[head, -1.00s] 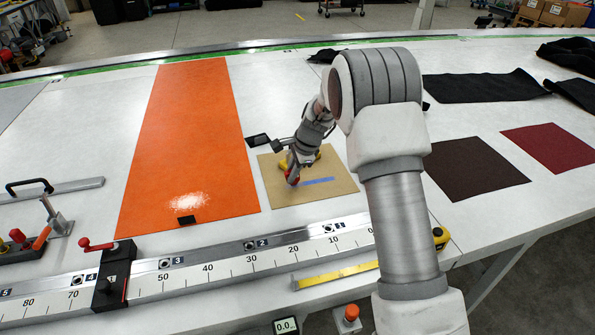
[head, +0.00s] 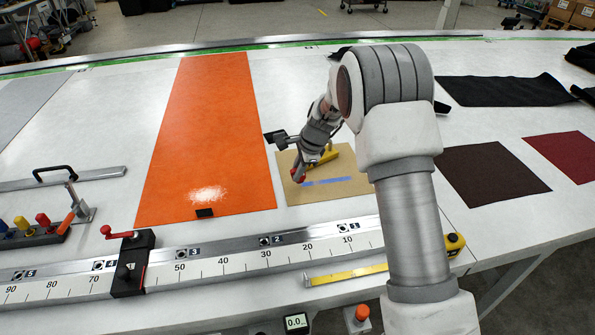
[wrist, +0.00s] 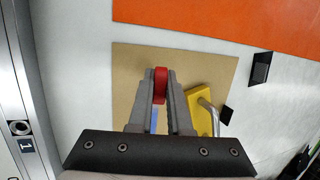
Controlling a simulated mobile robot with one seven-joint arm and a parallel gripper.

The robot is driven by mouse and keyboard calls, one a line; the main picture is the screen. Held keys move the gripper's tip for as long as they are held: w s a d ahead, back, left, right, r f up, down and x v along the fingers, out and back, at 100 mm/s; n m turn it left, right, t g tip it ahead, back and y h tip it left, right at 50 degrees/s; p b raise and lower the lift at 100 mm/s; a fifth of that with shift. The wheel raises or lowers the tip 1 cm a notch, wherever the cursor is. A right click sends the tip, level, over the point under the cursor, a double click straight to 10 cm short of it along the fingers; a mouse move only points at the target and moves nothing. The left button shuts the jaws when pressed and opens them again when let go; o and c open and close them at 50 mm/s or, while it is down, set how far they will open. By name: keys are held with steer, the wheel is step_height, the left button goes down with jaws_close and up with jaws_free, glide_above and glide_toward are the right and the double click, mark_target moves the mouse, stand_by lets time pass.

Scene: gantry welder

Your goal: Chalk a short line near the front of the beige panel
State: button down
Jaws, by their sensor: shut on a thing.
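The beige panel (head: 355,187) lies flat on the white table, right of the orange sheet; it also shows in the wrist view (wrist: 130,75). A straight blue line (head: 327,182) runs across its front half. My gripper (head: 300,170) is over the left part of the panel, by the line's left end. It is shut on a red chalk piece (wrist: 160,85), which sticks out between the fingertips. In the wrist view the blue line (wrist: 155,121) shows partly between the fingers. I cannot tell whether the chalk touches the panel.
The orange sheet (head: 215,130) lies left. A ruler rail (head: 220,262) with a red-handled clamp (head: 130,262) runs along the front. Dark brown (head: 490,175) and dark red sheets (head: 570,155) lie right.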

steer(key=shift+r+p, duration=1.6)
steer(key=shift+r, duration=1.05)
steer(key=shift+r+p, duration=1.1)
steer(key=shift+r, duration=0.5)
steer(key=shift+f, duration=0.1)
